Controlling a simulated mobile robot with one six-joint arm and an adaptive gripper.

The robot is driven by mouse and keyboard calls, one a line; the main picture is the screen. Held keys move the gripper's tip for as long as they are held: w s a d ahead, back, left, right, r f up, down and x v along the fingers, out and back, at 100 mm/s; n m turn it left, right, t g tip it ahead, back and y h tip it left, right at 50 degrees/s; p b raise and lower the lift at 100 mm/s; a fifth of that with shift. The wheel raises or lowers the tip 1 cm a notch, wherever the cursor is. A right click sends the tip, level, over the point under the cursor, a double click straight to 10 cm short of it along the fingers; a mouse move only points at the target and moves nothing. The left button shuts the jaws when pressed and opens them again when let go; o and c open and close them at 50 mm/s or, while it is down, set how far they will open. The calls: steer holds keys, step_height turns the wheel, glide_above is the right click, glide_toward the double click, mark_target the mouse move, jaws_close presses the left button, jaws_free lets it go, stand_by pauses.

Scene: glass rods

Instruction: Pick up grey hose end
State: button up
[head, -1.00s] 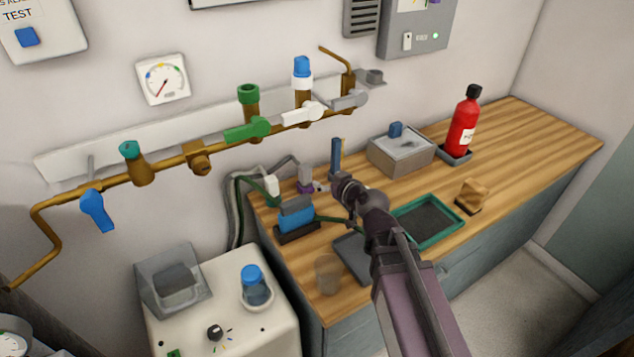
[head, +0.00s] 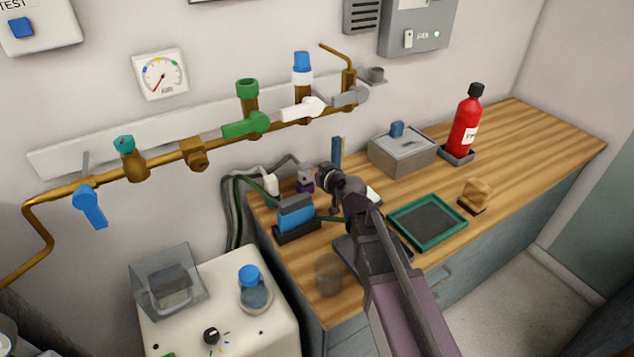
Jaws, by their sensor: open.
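A grey hose (head: 228,208) rises behind the left end of the wooden bench and runs right along the wall. It leads toward a small grey piece with a purple band (head: 304,184), which seems to be near the hose end; the exact tip is too small to make out. My gripper (head: 322,178) is open, just right of that piece. I cannot tell whether they touch. My wrist hides part of the bench behind it.
A black stand with a blue block (head: 296,217) is left of my wrist, and a clear cup (head: 328,273) stands near the front edge. A blue upright strip (head: 337,151) is behind the gripper. A green-rimmed tray (head: 427,220) lies to the right.

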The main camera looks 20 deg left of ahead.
mark_target(306, 167)
steer(key=shift+b+x, duration=0.85)
steer(key=shift+x, duration=1.8)
steer(key=shift+s+a, duration=0.1)
steer(key=shift+s, duration=0.05)
jaws_close()
